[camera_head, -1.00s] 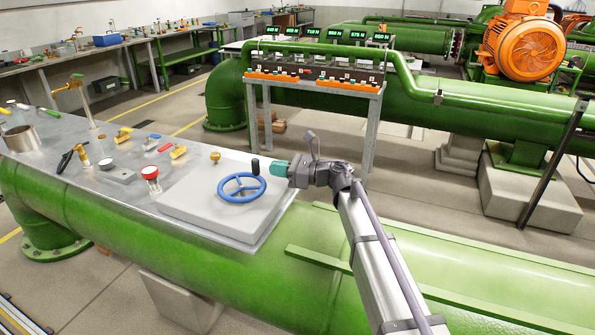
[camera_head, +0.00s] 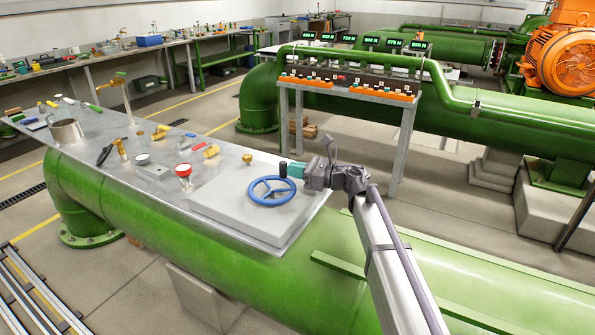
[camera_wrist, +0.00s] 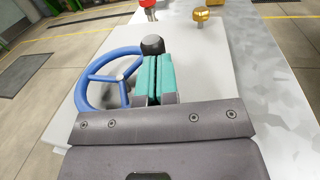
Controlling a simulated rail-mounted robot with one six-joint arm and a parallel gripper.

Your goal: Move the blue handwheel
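The blue handwheel (camera_head: 257,199) lies flat over a raised grey block on the metal-topped bench. Its spoked rim also shows in the wrist view (camera_wrist: 84,82). A black upright knob (camera_wrist: 152,45) stands on its rim, on the side near my gripper; it also shows in the head view (camera_head: 283,169). My gripper (camera_head: 292,169) has teal fingers that reach the knob from the right. In the wrist view the fingers (camera_wrist: 153,72) are close together with a narrow dark gap, their tips at the knob. Whether they clasp it is hidden.
The grey block (camera_head: 217,200) carries the wheel near the bench's right end. A brass knob (camera_head: 247,158) stands behind the wheel. A red-topped gauge (camera_head: 184,171) and several brass fittings stand to the left. A rack with green displays (camera_head: 350,88) stands behind.

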